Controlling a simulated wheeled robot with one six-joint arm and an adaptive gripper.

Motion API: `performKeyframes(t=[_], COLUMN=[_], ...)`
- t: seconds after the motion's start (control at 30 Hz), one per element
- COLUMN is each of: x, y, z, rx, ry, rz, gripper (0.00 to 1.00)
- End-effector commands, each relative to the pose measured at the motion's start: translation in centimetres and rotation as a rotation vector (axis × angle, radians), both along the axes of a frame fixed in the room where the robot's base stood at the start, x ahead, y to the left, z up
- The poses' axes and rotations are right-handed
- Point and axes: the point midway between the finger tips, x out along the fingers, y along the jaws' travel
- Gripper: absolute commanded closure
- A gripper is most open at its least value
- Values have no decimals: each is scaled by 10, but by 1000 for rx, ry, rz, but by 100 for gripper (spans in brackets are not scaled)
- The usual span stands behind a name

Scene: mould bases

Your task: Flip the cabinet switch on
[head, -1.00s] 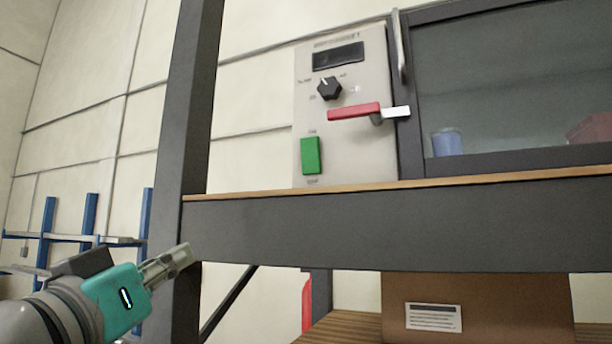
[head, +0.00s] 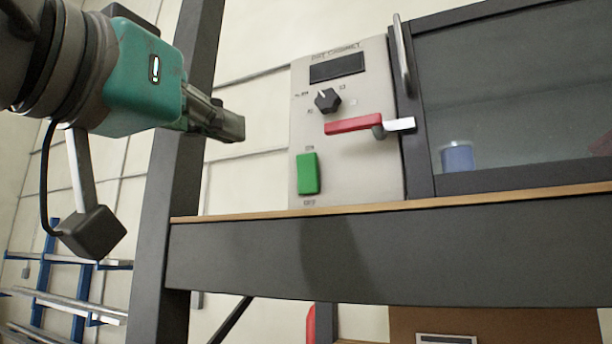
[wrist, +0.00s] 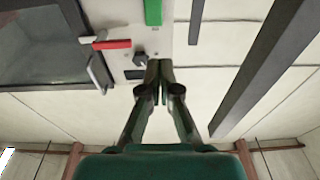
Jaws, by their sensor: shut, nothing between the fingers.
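The green cabinet switch (head: 308,174) is a rocker low on the pale control panel (head: 345,185), between an upper label and a lower one. In the wrist view the switch (wrist: 153,12) shows at the top, and the picture is upside down. My gripper (head: 238,127) is shut and empty, up and to the left of the switch in the head view, apart from the panel. In the wrist view my gripper (wrist: 160,64) has its fingertips together, overlapping the view of the panel near the black knob. I cannot tell which way the switch is tipped.
The panel also has a black knob (head: 327,101), a dark display (head: 337,67) and a red-ended lever (head: 353,124). A glass cabinet door with a metal handle (head: 402,55) is at right. A dark upright post (head: 172,190) stands left, with a wood-edged shelf (head: 240,214) below the panel.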

Motion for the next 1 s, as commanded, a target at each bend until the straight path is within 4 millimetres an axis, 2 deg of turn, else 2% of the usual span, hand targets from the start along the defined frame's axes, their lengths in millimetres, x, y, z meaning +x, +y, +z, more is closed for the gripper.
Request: performKeyframes(t=[0.23, 0.37, 0.8, 1.0], x=[3, 15, 89, 116], y=[-1, -6, -33, -43], z=[0, 2, 15, 19], rx=[0, 0, -2, -2], ry=[-1, -1, -1, 0], rz=[0, -4, -4, -2], gripper=[100, 100, 100, 100])
